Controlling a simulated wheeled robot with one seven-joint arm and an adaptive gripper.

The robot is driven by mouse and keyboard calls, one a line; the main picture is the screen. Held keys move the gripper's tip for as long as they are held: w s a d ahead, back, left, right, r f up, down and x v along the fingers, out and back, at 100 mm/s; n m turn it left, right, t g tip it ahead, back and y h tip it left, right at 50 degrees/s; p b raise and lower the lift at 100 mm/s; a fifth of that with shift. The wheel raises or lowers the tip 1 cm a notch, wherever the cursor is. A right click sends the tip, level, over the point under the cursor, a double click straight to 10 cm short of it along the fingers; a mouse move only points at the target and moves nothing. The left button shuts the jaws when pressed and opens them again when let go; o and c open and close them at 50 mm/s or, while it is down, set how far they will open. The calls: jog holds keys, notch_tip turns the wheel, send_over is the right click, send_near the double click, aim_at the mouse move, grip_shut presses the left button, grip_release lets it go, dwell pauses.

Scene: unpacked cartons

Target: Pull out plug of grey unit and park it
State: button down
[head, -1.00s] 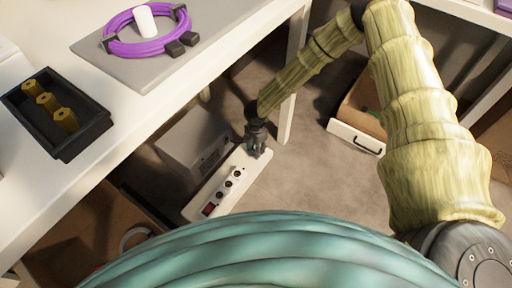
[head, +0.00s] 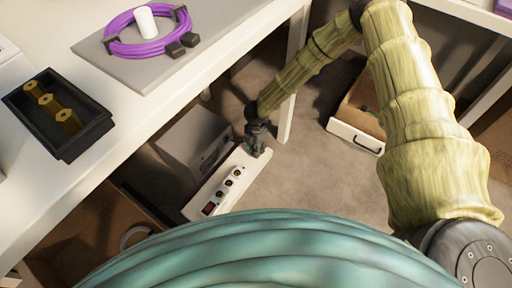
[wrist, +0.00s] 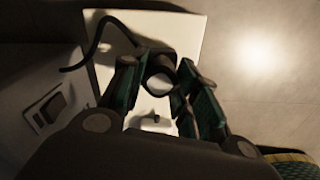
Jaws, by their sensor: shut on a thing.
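The grey unit (head: 196,140) stands on the floor under the table; its side with a socket shows at the left of the wrist view (wrist: 45,100). A white power strip (head: 222,190) with a red switch and several sockets lies beside it. My gripper (head: 256,142) is at the far end of the strip. In the wrist view my gripper (wrist: 160,88) is shut on a dark round plug (wrist: 158,66) with a black cord (wrist: 100,35) running off to the left. The strip's white top is right below it. I cannot tell whether the plug is still seated.
A purple cable coil (head: 148,32) lies on a grey board on the white table (head: 130,110). A black tray (head: 58,112) with brass pieces is at the left. A table leg (head: 295,90) is close behind my gripper.

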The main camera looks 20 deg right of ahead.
jog(key=shift+f, duration=0.3)
dwell(0.7)
jog(key=c, duration=1)
grip_release()
